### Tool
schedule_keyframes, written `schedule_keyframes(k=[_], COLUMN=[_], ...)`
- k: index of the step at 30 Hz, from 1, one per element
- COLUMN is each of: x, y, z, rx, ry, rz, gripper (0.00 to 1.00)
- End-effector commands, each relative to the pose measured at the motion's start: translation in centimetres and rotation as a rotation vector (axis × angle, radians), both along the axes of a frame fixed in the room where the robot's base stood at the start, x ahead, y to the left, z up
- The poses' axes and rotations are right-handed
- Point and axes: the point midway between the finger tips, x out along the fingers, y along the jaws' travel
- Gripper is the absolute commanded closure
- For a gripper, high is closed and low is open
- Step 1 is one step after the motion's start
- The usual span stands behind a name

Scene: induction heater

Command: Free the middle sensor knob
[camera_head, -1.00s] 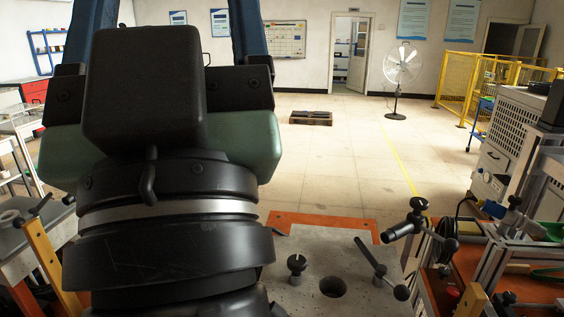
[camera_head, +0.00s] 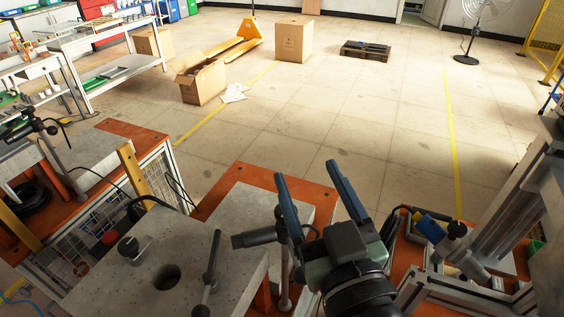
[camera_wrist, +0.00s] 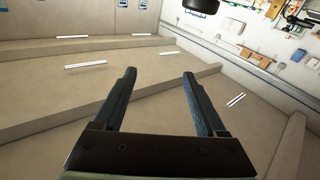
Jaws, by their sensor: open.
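My gripper (camera_head: 307,172) is open, its two long blue-black fingers pointing up and away in the head view. The middle sensor (camera_head: 254,238) is a black cylinder just left of the fingers in the head view, on an upright post (camera_head: 285,272). The left finger overlaps the sensor's right end in the picture; I cannot tell whether they touch. The middle sensor's knob is not clearly visible, perhaps behind my gripper. The wrist view does not show this sensor.
Another sensor (camera_head: 462,262) stands at the right, and one (camera_head: 30,128) at the far left. Open floor (camera_head: 330,110) lies beyond.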

Motion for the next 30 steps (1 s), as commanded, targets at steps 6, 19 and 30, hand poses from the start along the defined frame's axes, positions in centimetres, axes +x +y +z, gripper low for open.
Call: schedule_keyframes(k=[6,19,30], x=[-4.5,-4.1,2.9], y=[-0.9,0.0,2.9], z=[-6.1,-7.3,-7.3], rx=[0.042,0.069,0.068], ry=[0.121,0.13,0.131], rz=[0.091,0.126,0.125], gripper=[0.26,0.26,0.26])
